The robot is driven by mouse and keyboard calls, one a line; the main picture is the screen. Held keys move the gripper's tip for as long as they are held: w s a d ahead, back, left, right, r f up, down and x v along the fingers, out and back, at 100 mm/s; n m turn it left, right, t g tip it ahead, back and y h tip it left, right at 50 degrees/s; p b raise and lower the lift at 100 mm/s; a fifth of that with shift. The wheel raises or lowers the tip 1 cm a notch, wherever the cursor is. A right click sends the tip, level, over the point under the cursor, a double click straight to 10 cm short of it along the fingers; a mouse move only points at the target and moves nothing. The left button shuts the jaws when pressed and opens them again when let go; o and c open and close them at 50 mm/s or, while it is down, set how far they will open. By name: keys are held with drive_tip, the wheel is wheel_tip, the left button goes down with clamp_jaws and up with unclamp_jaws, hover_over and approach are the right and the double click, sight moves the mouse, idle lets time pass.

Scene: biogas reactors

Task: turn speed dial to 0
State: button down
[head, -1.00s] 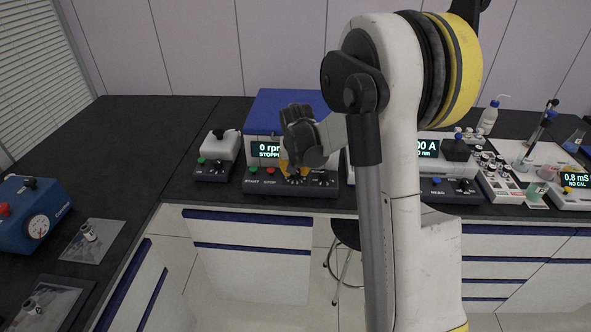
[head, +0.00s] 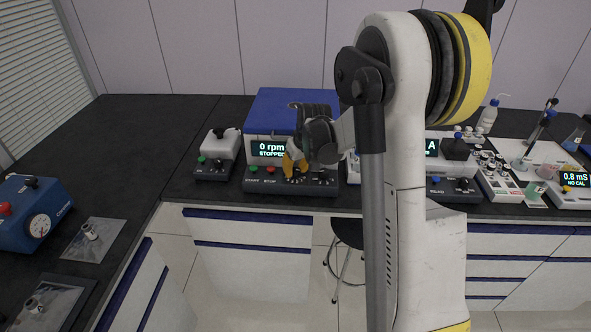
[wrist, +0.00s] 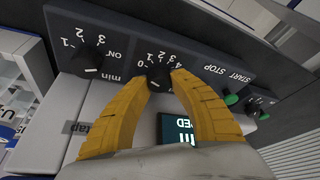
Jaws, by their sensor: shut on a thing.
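The white device with a blue top (head: 295,105) stands on the bench, and its display (head: 268,149) reads 0 rpm, STOPPED. In the wrist view the speed dial (wrist: 158,72) is a small black knob with printed numbers around it, including 0, 2, 3 and 4. My gripper (wrist: 157,82) has its yellow fingertips on both sides of this knob and is shut on it. The gripper also shows in the head view (head: 293,172), low at the front panel. The fingers partly hide the knob, and I cannot tell exactly where its pointer stands.
A second black dial (wrist: 90,61), with an ON mark and min beside it, sits close to the left finger in the wrist view. The green START button (wrist: 231,99) and red STOP button (head: 270,170) share the panel. A small white device (head: 217,147) stands left.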

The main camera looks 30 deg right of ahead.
drive_tip(key=c, duration=1.1)
unclamp_jaws()
drive_tip(key=shift+r, duration=0.1)
drive_tip(key=v, duration=1.1)
drive_tip(key=shift+s+r, duration=0.15)
drive_tip(key=shift+r, duration=0.2)
